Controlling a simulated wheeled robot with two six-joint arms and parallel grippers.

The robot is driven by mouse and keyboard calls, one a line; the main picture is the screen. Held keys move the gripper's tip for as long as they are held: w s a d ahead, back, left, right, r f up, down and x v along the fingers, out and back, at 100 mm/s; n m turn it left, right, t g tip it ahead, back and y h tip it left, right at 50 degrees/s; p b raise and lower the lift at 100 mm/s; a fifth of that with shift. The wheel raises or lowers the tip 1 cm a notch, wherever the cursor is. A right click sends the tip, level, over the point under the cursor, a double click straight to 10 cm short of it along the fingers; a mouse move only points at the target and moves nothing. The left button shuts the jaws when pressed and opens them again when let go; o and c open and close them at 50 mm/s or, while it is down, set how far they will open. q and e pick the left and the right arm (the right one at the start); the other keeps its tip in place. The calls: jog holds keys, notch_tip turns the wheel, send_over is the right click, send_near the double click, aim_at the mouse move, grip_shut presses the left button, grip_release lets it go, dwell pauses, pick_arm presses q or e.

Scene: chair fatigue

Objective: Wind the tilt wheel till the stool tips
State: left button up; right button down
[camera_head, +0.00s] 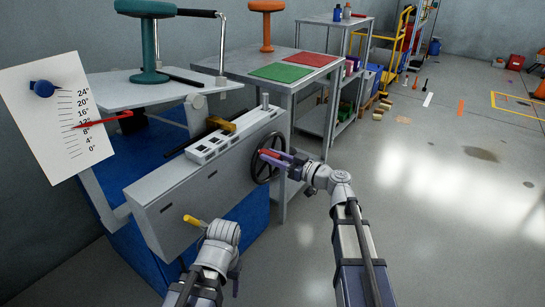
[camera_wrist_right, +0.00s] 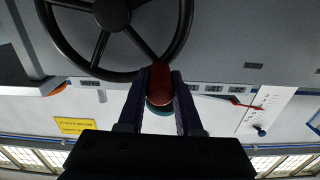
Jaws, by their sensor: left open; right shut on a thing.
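The teal stool (camera_head: 149,45) stands upright on the white tilt platform (camera_head: 120,96), beside a black-and-white rail. The dark spoked tilt wheel (camera_head: 268,160) is on the front of the grey machine; it also fills the top of the right wrist view (camera_wrist_right: 110,65). My right gripper (camera_head: 268,155) is shut on the wheel's red handle (camera_wrist_right: 160,80), with a purple finger on each side. My left gripper (camera_head: 236,275) is low in front of the machine, apart from the wheel, its fingers mostly hidden. The angle board (camera_head: 60,125) has a red pointer (camera_head: 105,120) between 8° and 12°.
A blue knob (camera_head: 43,88) sits on the angle board near 20° to 24°. A yellow-tipped lever (camera_head: 194,220) juts from the machine's lower front. A grey bench (camera_head: 240,65) with green and red mats and an orange stool (camera_head: 266,25) stands behind.

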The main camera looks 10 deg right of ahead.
dwell(0.6)
jog(key=shift+w+d+r+m+p, duration=0.35)
jog(key=shift+r+m+p, duration=0.15)
jog(key=shift+m, duration=0.2)
jog(key=shift+w+d+r+m, duration=0.1)
jog(key=shift+w+d+m, duration=0.15)
jog(key=shift+m, duration=0.35)
jog(key=c, duration=0.6)
grip_release()
jog(key=shift+s, duration=0.1)
